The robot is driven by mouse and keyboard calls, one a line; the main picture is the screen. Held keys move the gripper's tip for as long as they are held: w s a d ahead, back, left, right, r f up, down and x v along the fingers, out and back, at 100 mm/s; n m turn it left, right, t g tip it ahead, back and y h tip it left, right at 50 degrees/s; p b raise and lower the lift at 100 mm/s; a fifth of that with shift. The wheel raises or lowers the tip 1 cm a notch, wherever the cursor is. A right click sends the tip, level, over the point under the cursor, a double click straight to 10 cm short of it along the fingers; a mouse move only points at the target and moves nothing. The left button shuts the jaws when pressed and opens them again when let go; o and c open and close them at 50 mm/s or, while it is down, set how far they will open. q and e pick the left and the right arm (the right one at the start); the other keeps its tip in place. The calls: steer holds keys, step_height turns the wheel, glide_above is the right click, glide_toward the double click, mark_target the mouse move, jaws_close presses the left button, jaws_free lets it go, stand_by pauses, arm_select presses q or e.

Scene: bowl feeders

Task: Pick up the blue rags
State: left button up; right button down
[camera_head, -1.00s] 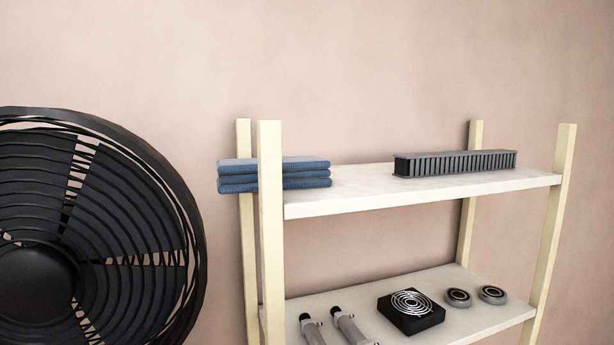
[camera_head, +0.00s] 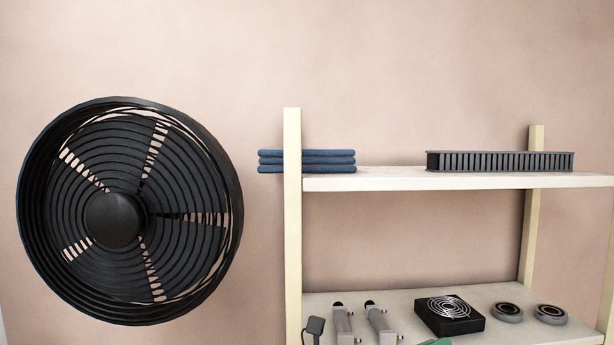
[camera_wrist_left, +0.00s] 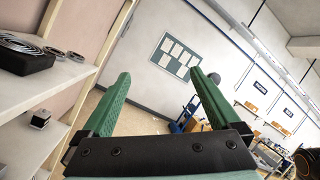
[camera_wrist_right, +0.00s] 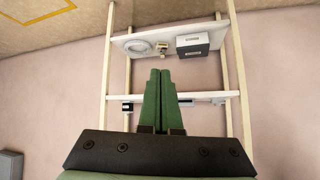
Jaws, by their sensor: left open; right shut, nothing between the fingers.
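The blue rags (camera_head: 328,160) lie folded in a stack at the left end of the top shelf (camera_head: 400,180), partly behind the front left post and sticking out past it. They show only in the head view. My left gripper (camera_wrist_left: 160,82) is open and empty in the left wrist view, with the shelf unit to its left. My right gripper (camera_wrist_right: 160,72) is shut with nothing between its green fingers, and the shelf unit shows beyond it. A small green piece at the bottom edge of the head view may be a fingertip; I cannot tell which.
A large black fan (camera_head: 115,215) stands left of the shelf. A dark ribbed bar (camera_head: 500,161) lies at the top shelf's right. The lower shelf holds a black square fan (camera_head: 449,314), two round bearings (camera_head: 507,312) and grey cylinders (camera_head: 380,322). The top shelf's middle is clear.

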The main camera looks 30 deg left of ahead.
arm_select(q)
step_height(320, 180, up, 4)
steer(key=m+g+y+b, duration=0.1)
steer(key=m+g+b, duration=0.15)
steer(key=m, duration=0.65)
steer(key=m+t+y+b, duration=0.5)
steer(key=t+y, duration=0.4)
steer(key=y, duration=0.9)
glide_toward(307, 161)
steer(key=w+a+p, duration=0.1)
steer(key=w+a, duration=0.2)
steer(key=w, duration=0.3)
steer(key=shift+f, duration=0.25)
steer(key=shift+w, duration=0.1)
jaws_close()
